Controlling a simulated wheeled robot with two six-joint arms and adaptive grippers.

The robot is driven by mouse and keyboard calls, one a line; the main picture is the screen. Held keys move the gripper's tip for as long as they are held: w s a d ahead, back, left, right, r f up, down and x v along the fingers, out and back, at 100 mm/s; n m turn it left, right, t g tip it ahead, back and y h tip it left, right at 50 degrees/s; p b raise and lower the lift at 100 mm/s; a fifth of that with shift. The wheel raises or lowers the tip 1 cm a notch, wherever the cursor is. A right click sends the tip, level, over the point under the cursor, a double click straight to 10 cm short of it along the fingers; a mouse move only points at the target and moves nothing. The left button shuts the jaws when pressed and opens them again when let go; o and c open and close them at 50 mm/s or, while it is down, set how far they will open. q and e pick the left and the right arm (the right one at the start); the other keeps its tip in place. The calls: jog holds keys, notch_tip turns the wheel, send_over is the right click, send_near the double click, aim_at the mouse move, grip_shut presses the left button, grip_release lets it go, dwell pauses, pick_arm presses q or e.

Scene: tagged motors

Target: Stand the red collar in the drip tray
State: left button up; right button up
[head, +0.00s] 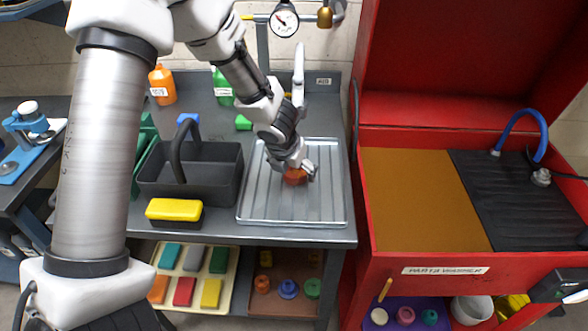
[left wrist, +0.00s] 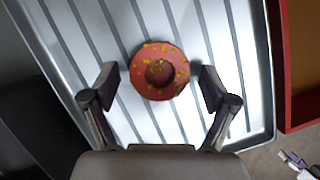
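The red collar (head: 295,177) is a ring with yellow specks. It is in the ribbed metal drip tray (head: 255,207), near the middle. In the left wrist view the collar (left wrist: 159,71) shows its round face and central hole toward the camera. My left gripper (head: 300,172) is low over the tray at the collar. In the left wrist view its two fingers (left wrist: 160,90) are apart, one on each side of the collar, with a gap on both sides. A dark and white part at the head view's right edge seems to be my right gripper (head: 565,287), mostly cut off.
A dark caddy (head: 215,182) with a tall handle stands left of the tray, with a yellow-topped block (head: 174,210) before it. A red parts washer (head: 375,240) with a raised lid is on the right. Bottles (head: 161,86) stand at the back.

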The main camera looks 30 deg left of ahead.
pick_arm(q)
jog(key=shift+r, duration=0.25)
jog(key=p+v, duration=0.5)
jog(key=v, duration=0.6)
jog(key=shift+s+r+p, duration=0.15)
jog(key=shift+r+p, duration=0.15)
jog(key=shift+r, duration=0.1)
dwell(0.4)
